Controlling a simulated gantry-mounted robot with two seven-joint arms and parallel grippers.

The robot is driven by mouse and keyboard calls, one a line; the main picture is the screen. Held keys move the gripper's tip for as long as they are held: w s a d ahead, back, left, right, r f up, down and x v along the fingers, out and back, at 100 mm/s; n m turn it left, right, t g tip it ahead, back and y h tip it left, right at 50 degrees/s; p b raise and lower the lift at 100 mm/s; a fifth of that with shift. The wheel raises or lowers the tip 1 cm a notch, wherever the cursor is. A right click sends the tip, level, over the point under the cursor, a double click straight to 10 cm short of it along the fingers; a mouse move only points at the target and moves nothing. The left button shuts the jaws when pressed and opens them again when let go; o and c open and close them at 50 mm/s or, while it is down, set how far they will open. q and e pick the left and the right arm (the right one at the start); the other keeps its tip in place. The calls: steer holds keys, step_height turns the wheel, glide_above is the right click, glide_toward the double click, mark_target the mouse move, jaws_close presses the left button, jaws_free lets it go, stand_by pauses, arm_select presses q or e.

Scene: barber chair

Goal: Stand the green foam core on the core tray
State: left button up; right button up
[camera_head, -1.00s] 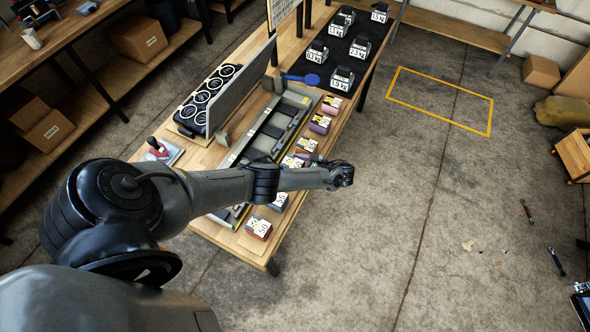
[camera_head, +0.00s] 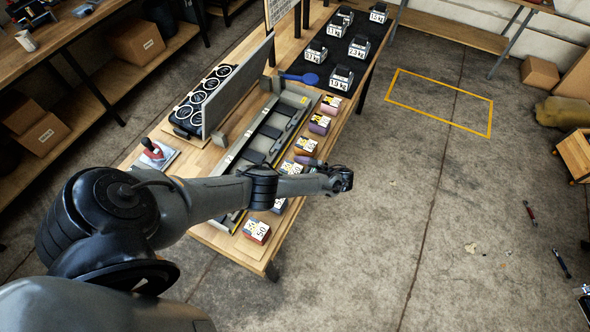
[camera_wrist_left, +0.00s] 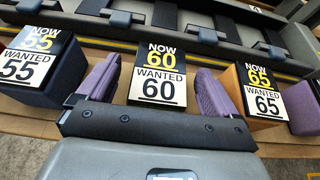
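My left gripper (camera_head: 310,162) reaches over the row of labelled blocks at the table's right edge. In the left wrist view its two purple fingers (camera_wrist_left: 157,74) are spread wide, either side of a block labelled NOW 60, WANTED 60 (camera_wrist_left: 158,86). The sides of that block are mostly hidden, and I cannot tell its colour or whether the fingers touch it. No clearly green core shows. A long grey tray with dark inserts (camera_head: 228,160) lies beside the row; I cannot tell whether it is the core tray. My right gripper is not in view.
A dark blue block labelled 55 (camera_wrist_left: 35,92) and an orange block labelled 65 (camera_wrist_left: 236,92) stand close to the fingers. A grey upright panel (camera_head: 238,90) and a red-handled tool (camera_head: 152,149) are left of the tray.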

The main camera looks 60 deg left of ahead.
arm_select(q)
steer(key=shift+r, duration=0.1)
steer(key=b+v, duration=0.1)
steer(key=v, duration=1.1)
stand_by(0.4)
